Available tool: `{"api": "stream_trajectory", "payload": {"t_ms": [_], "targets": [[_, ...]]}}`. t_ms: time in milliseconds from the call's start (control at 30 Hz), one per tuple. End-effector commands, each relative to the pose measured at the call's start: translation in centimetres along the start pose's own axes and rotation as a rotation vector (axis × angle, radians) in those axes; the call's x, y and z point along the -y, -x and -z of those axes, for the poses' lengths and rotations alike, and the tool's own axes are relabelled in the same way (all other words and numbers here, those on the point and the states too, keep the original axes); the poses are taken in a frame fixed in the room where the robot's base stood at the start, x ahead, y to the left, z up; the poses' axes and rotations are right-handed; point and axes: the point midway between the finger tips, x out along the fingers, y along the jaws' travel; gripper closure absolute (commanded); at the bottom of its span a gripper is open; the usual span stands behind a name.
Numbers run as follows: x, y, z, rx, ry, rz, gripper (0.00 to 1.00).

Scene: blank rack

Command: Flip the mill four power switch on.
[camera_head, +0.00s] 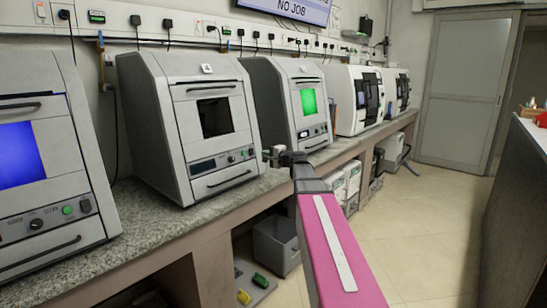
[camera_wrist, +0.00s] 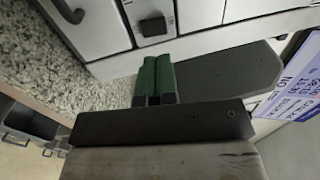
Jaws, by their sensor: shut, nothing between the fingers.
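Mill four (camera_head: 216,130) is the grey machine with the "4" label, second from the left on the bench. Its dark window is lit little, and its lower front has a display strip, a dark knob (camera_head: 231,159) and a small green button (camera_head: 243,154). I cannot tell which part is the power switch. My gripper (camera_head: 268,153) is near the mill's lower right front corner. In the wrist view its green fingertips (camera_wrist: 154,62) are together and empty, close to a black square control (camera_wrist: 153,24) on a pale panel; contact is unclear.
A mill with a blue screen (camera_head: 17,155) stands left, one with a green screen (camera_head: 309,102) right, and white machines (camera_head: 353,98) beyond. The speckled bench top (camera_head: 140,225) runs beneath them. A grey bin (camera_head: 276,244) is under the bench. The floor (camera_head: 420,225) to the right is clear.

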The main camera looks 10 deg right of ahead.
Motion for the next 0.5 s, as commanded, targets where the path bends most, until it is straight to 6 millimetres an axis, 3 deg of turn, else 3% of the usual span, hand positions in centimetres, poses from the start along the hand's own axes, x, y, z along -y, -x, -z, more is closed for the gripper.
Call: {"api": "stream_trajectory", "payload": {"t_ms": [33,200,500], "targets": [[0.0,-1.3,0.2,0.002,0.0,0.0,1.0],[0.0,-4.1,0.2,0.001,0.0,0.0,1.0],[0.0,-6.6,0.1,0.0,0.0,0.0,1.0]]}}
